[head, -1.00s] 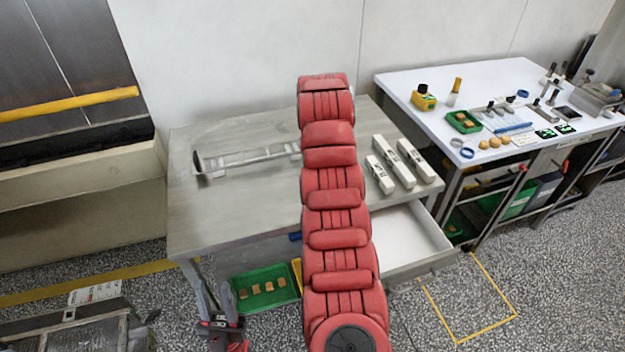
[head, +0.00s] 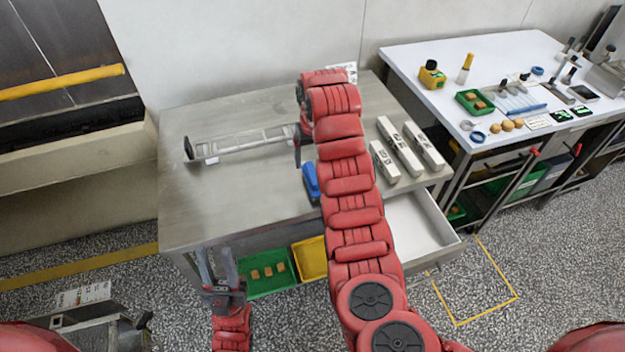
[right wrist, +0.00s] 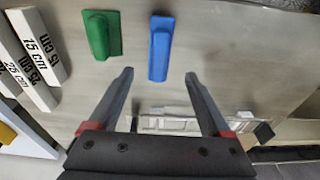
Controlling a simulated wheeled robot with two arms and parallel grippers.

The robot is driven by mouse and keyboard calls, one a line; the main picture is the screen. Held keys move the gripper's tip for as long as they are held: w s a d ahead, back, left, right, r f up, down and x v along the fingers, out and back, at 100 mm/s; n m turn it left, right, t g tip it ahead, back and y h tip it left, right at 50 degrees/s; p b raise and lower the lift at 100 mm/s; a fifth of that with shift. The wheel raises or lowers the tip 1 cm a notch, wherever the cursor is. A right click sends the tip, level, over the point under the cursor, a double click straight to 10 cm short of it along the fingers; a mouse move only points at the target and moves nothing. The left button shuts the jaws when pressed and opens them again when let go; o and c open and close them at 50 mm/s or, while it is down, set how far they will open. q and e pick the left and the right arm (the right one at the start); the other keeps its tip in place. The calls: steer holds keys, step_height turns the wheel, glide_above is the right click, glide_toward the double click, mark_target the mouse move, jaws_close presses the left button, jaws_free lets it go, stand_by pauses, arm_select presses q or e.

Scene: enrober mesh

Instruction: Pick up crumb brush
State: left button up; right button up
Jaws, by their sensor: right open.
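A blue brush-like block with a raised handle (head: 311,181) lies on the grey metal table beside my right forearm. In the right wrist view the blue block (right wrist: 160,48) lies beyond the fingertips, roughly in line with the gap between them. A similar green block (right wrist: 102,36) lies left of it; my arm hides it in the head view. I cannot tell which one is the crumb brush. My right gripper (right wrist: 159,76) is open and empty, over the table. My left gripper (head: 218,266) is open and empty, low at the table's front left edge.
A metal mesh frame (head: 250,142) lies at the table's back left. Several white labelled bars (head: 403,148) lie right of my arm. An open drawer (head: 440,215) juts out below. Green (head: 270,292) and yellow (head: 304,268) trays sit underneath. The table's left front is clear.

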mark_target(313, 173)
step_height(313, 173, down, 2)
steer(key=shift+w+f+p, duration=0.15)
steer(key=shift+f+p, duration=0.1)
steer(key=shift+p, duration=0.05)
steer(key=shift+f+p, duration=0.3)
steer(key=shift+p, duration=0.05)
steer(key=f+p, duration=0.2)
steer(key=f, duration=0.1)
steer(key=shift+w+f, duration=0.15)
steer(key=shift+w, duration=0.05)
steer(key=shift+f, duration=0.4)
steer(key=shift+w+f, duration=0.15)
steer(key=shift+f, duration=0.15)
steer(key=shift+c, duration=0.3)
jaws_close()
